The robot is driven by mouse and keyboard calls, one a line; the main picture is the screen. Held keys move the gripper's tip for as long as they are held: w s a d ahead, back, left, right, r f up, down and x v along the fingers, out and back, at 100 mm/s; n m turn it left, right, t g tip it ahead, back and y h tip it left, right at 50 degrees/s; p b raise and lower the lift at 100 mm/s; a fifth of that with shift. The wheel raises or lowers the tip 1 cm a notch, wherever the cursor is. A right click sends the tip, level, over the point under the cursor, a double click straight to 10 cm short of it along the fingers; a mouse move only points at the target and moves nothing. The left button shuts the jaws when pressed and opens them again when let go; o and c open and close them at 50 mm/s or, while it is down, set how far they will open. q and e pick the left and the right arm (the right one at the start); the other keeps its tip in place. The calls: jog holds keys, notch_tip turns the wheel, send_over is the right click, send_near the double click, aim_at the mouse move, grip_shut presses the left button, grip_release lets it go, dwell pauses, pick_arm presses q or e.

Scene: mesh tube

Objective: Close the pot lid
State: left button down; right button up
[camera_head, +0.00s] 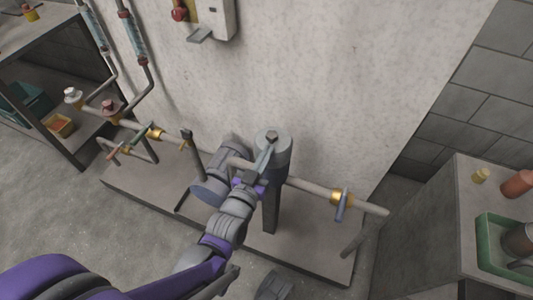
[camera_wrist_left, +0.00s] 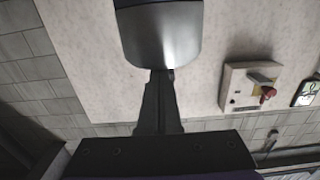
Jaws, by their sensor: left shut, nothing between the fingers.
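The upright grey pot (camera_head: 281,160) stands on the pipe run in the middle of the head view, with a round top and a small knob. A second, wider grey cylinder (camera_head: 208,190) lies tilted to its left, partly behind my arm. My left gripper (camera_head: 266,160) is shut and empty at the front left side of the upright pot. In the left wrist view, the closed fingers (camera_wrist_left: 160,78) end at the lower edge of a smooth grey cylinder (camera_wrist_left: 160,38). I cannot tell whether they touch it. A grey part at the head view's bottom edge may be my right gripper.
The pipe (camera_head: 310,187) runs along a low stand, with a brass-fitted valve (camera_head: 341,198) to the right. A workbench with a green tray (camera_head: 486,262) stands at right, a shelf (camera_head: 40,58) at left. A wall box (camera_head: 210,18) hangs above.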

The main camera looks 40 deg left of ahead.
jog(key=shift+s+f, duration=0.1)
jog(key=shift+f, duration=0.3)
dwell(0.3)
